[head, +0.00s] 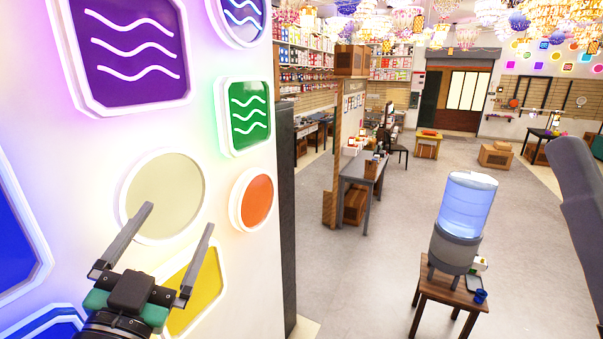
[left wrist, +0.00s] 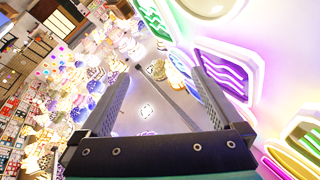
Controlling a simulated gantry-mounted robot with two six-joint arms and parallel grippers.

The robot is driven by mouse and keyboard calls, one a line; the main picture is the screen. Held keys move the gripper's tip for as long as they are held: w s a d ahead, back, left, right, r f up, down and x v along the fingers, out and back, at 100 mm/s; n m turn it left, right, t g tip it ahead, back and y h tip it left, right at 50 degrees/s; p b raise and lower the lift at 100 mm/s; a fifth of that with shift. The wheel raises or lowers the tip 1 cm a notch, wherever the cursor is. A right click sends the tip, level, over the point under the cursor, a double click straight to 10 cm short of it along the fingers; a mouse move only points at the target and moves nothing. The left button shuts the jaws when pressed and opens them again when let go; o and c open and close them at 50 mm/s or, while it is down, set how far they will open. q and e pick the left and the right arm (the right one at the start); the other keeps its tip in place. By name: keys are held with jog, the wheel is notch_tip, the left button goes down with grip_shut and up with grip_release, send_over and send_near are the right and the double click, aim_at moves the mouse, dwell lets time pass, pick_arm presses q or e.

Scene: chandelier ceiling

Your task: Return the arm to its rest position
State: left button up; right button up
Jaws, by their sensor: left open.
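My left gripper (head: 178,218) is at the lower left of the head view, its two grey fingers spread apart and nothing between them. It points up in front of the white wall panel (head: 215,55) with glowing signs. A round cream sign (head: 165,185) lies behind the fingers, and a yellow sign (head: 205,290) is partly hidden by the gripper. I cannot tell whether the gripper touches the panel. In the left wrist view the open fingers (left wrist: 160,72) point toward the ceiling. A grey part of my right arm shows at the head view's right edge; its gripper is out of view.
The panel also holds a purple sign (head: 130,48), a green sign (head: 249,115) and an orange sign (head: 256,198). A water dispenser (head: 464,220) stands on a small wooden table (head: 440,288) at right. Grey floor (head: 345,270) is open between. Chandeliers (head: 425,20) hang above.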

pick_arm(q)
jog(key=s+r+n+t, duration=0.5)
jog(key=s+r+t, duration=0.1)
jog(key=s+r, duration=0.8)
jog(key=shift+s+r, duration=0.4)
jog(key=shift+s, duration=0.7)
